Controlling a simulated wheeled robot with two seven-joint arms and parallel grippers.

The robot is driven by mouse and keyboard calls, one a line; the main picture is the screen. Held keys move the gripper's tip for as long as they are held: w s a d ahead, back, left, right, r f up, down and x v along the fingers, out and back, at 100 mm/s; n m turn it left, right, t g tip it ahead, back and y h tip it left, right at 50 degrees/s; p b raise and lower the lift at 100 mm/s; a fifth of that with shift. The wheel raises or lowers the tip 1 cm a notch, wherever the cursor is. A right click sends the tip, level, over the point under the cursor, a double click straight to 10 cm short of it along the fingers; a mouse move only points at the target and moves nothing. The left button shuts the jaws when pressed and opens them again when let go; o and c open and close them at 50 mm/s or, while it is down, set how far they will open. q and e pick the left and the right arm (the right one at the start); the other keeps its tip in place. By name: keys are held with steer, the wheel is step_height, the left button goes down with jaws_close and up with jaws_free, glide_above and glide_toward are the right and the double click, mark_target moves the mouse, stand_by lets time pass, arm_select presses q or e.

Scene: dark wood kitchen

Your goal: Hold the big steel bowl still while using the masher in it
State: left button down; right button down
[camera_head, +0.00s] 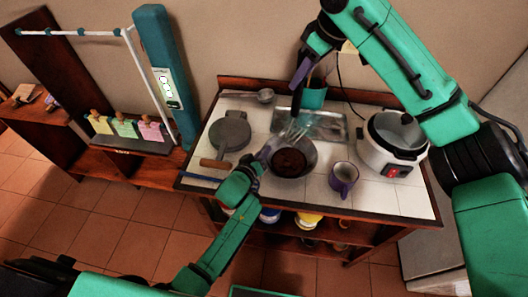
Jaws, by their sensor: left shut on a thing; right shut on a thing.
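The big steel bowl (309,165) stands on the counter, with something dark brown in its bottom. My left gripper (263,155) is shut on the bowl's left rim. The masher (297,104) has a dark handle and thin metal wires that reach down over the back left part of the bowl. My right gripper (301,78) is above and behind the bowl, shut on the masher's handle, which is roughly upright. I cannot tell whether the masher's lower end touches the brown contents.
A purple mug (343,178) stands close right of the bowl, and a white rice cooker (381,155) is farther right. A steel sink (329,124) and a teal container (313,98) are behind. A dark lidded pan (231,134) is left. The front right counter is free.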

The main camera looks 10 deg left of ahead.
stand_by(0.9)
steer(key=s+d+f+t+y, duration=0.2)
steer(key=s+d+f+y, duration=0.1)
steer(key=d, duration=0.2)
steer(key=f, duration=0.8)
steer(key=shift+w+a+f, duration=0.1)
steer(key=shift+a+f, duration=0.2)
steer(key=shift+f, duration=1)
steer(key=shift+f, duration=0.1)
steer(key=shift+f, duration=0.8)
steer(key=shift+g+h, duration=0.3)
